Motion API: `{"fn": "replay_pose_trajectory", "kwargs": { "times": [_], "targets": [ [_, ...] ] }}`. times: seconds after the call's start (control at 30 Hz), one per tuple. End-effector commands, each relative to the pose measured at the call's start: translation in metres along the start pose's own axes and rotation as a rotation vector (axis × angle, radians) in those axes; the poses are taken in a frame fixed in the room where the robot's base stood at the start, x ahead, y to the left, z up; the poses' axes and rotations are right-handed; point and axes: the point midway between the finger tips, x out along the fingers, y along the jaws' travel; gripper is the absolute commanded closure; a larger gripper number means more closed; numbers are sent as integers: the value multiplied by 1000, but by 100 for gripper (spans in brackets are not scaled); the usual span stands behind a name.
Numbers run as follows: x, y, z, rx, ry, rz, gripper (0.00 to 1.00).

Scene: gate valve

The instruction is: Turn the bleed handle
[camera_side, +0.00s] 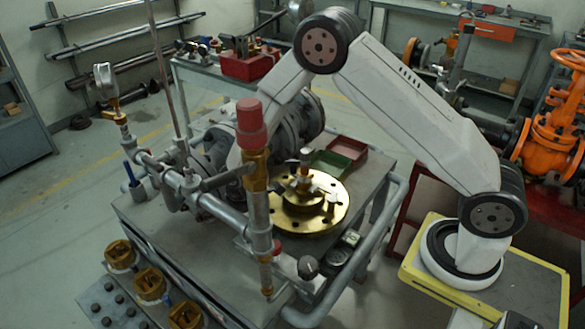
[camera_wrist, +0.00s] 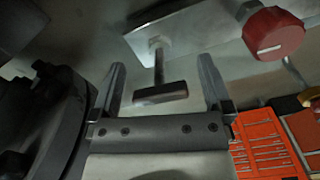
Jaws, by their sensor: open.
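In the wrist view, a dark T-shaped handle (camera_wrist: 160,92) hangs on a thin stem from a pale plate (camera_wrist: 185,28). I take it for the bleed handle, but no label shows. My gripper (camera_wrist: 161,62) is open, with one finger on each side of the handle. Gaps show between the crossbar and both fingers, and no contact is visible. How far the handle lies in depth from the fingers is hard to tell. In the side view, my gripper and this handle are hidden behind the piping and the red-capped post (camera_side: 251,125).
A red knob (camera_wrist: 273,33) sits right of the handle. A large dark round body (camera_wrist: 45,120) stands close on the left. A brass flange (camera_side: 325,212) lies on the bench beside the pipes. A red tool cabinet (camera_wrist: 268,145) stands in the background.

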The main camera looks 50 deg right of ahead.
Motion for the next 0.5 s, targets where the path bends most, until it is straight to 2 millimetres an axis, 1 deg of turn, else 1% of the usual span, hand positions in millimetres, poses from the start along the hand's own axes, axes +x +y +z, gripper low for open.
{"fn": "replay_pose_trajectory", "kwargs": {
  "times": [0.27, 0.5],
  "targets": [
    [-20, 0, 0, 0, 1, 2, 0],
    [-48, 0, 0, 0, 1, 2, 0]
  ]
}}
